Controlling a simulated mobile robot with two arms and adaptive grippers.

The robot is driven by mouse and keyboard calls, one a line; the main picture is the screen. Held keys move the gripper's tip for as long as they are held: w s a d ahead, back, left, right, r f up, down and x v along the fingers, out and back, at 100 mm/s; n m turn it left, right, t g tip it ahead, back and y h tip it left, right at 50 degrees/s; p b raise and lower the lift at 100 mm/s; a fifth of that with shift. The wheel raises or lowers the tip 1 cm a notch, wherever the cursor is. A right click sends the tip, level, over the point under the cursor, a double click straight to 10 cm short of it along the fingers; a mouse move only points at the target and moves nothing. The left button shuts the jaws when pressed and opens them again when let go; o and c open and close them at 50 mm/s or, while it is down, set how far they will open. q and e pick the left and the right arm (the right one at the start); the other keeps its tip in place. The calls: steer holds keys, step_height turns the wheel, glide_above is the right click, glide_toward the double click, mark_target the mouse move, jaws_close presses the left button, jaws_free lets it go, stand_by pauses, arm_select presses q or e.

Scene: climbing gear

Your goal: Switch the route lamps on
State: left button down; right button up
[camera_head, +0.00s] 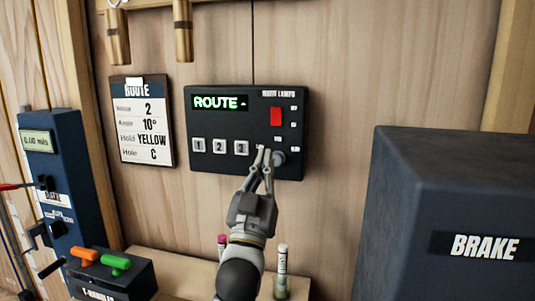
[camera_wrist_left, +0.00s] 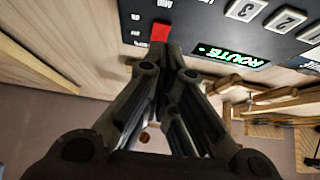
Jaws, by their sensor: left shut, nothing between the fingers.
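The dark control panel (camera_head: 205,165) is mounted on the wooden wall, with a lit green display (camera_head: 221,102) reading "ROUTE -". A red switch (camera_head: 276,117) sits under a lamps label at its upper right; it also shows in the left wrist view (camera_wrist_left: 160,32). Numbered white buttons (camera_head: 220,146) and a round grey knob (camera_head: 279,157) are along the lower part. My left gripper (camera_head: 265,152) is shut and empty, its tips in front of the panel beside the knob and below the red switch. Contact cannot be told. My right gripper is out of view.
A route card (camera_head: 146,135) hangs left of the panel, showing 2, 10°, YELLOW and C. A blue meter unit (camera_head: 65,170) and a box with orange and green T-handles (camera_head: 115,280) stand at left. A large "BRAKE" box (camera_head: 450,190) stands at right.

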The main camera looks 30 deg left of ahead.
arm_select(q)
steer(key=v, duration=0.3)
steer(key=shift+s+d+f+b, duration=0.1)
steer(key=shift+s+f+b, duration=0.15)
steer(key=shift+b, duration=0.15)
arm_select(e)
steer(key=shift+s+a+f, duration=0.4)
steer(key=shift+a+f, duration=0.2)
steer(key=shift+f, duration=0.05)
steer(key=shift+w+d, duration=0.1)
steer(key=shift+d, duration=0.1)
